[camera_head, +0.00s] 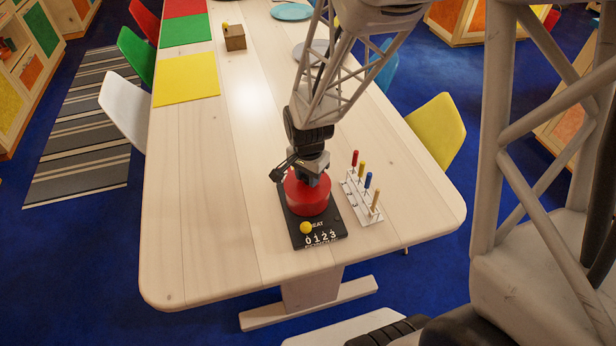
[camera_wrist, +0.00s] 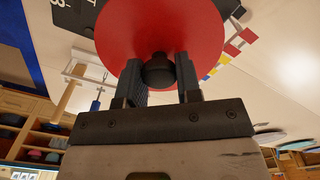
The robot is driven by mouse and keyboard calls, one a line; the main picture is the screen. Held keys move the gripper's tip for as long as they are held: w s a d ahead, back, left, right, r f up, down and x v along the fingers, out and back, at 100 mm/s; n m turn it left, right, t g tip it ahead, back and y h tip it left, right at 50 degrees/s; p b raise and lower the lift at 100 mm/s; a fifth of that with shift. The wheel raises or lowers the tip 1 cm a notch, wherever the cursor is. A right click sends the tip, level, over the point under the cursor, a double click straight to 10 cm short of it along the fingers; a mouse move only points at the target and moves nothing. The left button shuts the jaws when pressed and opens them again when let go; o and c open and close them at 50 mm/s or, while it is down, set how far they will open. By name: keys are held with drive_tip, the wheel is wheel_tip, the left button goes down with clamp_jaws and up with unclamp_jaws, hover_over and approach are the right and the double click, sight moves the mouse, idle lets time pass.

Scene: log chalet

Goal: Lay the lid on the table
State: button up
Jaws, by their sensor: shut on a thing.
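My gripper (camera_head: 313,175) points down over the red pot (camera_head: 306,203), which stands on a black heating plate (camera_head: 325,240) marked with numbers and a yellow knob. In the wrist view the round red lid (camera_wrist: 122,35) fills the top. My gripper's two fingers (camera_wrist: 160,78) are closed on the lid's black knob (camera_wrist: 157,70), one on each side. The lid appears to be on or just over the pot; the arm hides much of its top in the head view, so I cannot tell if there is a gap. The pale wooden table (camera_head: 210,200) is under everything.
A white rack (camera_head: 362,202) with several coloured pegs stands close to the right of the plate. The table left of the plate is bare. Yellow (camera_head: 187,79), green and red mats, a small wooden box (camera_head: 235,38) and plates lie farther back.

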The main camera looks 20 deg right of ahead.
drive_tip(key=shift+r, duration=0.6)
wheel_tip(320, 180, up, 2)
drive_tip(key=shift+r, duration=0.1)
drive_tip(key=s+r, duration=0.1)
drive_tip(key=s, duration=1.5)
drive_tip(key=shift+d, duration=0.2)
drive_tip(key=shift+r, duration=0.1)
drive_tip(key=shift+a, duration=0.1)
drive_tip(key=s+a+f+n, duration=0.4)
drive_tip(key=s+a+f, duration=0.2)
drive_tip(key=a, duration=0.5)
drive_tip(key=shift+s+f, duration=0.2)
drive_tip(key=shift+f, duration=0.8)
drive_tip(key=shift+w+a, duration=0.1)
